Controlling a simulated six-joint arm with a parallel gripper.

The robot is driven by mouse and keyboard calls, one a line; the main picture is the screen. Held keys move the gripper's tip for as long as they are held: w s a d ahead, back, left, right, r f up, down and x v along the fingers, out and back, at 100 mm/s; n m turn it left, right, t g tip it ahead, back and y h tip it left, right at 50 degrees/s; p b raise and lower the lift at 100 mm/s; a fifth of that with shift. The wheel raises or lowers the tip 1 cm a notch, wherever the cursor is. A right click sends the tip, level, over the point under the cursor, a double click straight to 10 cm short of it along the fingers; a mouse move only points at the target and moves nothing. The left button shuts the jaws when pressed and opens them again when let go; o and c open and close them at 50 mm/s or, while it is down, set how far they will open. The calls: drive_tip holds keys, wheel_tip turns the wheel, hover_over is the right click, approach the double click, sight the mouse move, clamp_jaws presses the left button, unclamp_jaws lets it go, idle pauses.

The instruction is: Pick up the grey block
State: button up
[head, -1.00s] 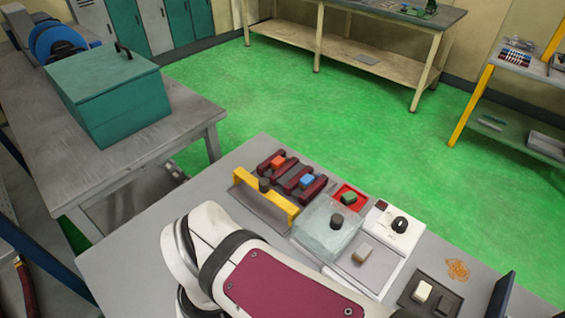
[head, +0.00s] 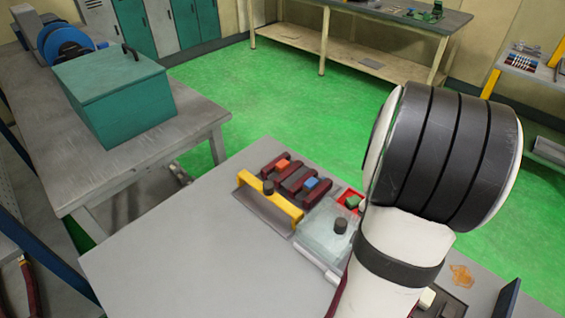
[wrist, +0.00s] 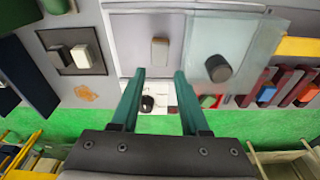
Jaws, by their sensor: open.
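A small beige-grey block (wrist: 159,50), the one nearest to grey that I see, lies on the grey plate (wrist: 126,48) at the top middle of the wrist view. My gripper (wrist: 157,74) is open, with its two teal fingers apart and nothing between the tips. In the wrist view the block lies just beyond the fingertips, in line with the gap between them. How high the fingers are above it I cannot tell. In the head view my arm hides both the block and the gripper.
A clear cover with a dark knob (wrist: 217,68) stands right beside the plate; it also shows in the head view (head: 323,238). A dark mat (wrist: 61,62) with a white and a dark block lies left. A yellow-handled tool (head: 266,204) and a dark red rack (head: 294,178) stand farther along the table.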

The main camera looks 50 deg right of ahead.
drive_tip(key=f, duration=0.7)
drive_tip(key=shift+s+d, duration=0.1)
drive_tip(key=shift+d, duration=0.15)
clamp_jaws()
